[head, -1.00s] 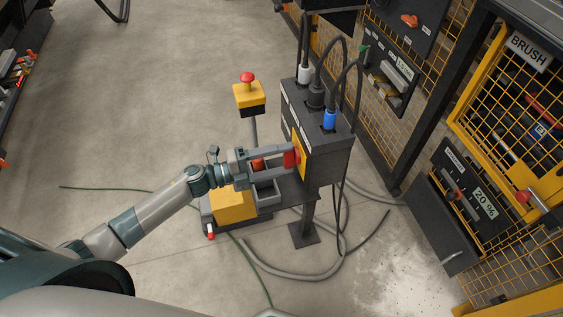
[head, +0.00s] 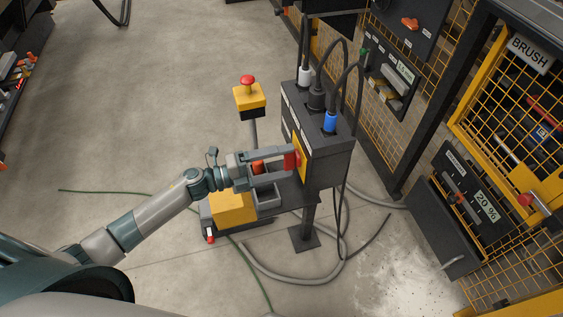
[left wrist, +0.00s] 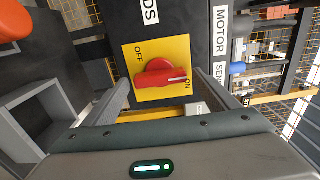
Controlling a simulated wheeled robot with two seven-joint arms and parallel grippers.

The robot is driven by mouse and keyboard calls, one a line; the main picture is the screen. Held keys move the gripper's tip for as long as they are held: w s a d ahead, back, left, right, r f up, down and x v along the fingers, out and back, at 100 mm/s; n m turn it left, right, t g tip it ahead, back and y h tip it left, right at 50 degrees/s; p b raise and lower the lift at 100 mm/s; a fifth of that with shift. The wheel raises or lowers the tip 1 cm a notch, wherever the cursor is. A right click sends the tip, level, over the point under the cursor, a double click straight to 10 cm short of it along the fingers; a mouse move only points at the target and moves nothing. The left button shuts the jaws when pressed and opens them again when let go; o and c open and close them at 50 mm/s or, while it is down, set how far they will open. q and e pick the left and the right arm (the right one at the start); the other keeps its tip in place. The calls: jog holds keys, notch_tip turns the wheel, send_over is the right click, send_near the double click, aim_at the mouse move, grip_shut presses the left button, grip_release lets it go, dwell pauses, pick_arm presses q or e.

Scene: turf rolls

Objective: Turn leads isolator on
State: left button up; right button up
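The leads isolator is a red rotary knob (left wrist: 160,76) on a yellow plate (left wrist: 177,48) marked OFF at upper left and ON at lower right. The white line on its handle points towards ON. In the head view the knob (head: 292,160) is on the left face of a dark box (head: 327,160) on a post. My left gripper (head: 283,168) is at that face, its fingers open on either side of the knob. In the left wrist view a gap shows beside the knob within the gripper (left wrist: 160,92). My right gripper is out of view.
Black cables with white, black and blue (head: 330,121) plugs enter the box top. A yellow block (head: 232,206) is below the gripper. Hoses lie on the floor. A mesh cage (head: 500,100) is on the right.

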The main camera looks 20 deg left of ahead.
pick_arm(q)
jog(key=shift+a, duration=0.1)
jog(key=shift+s+a, duration=0.4)
jog(key=shift+a, duration=0.1)
jog(key=b+v, duration=0.3)
jog(key=v, duration=1.3)
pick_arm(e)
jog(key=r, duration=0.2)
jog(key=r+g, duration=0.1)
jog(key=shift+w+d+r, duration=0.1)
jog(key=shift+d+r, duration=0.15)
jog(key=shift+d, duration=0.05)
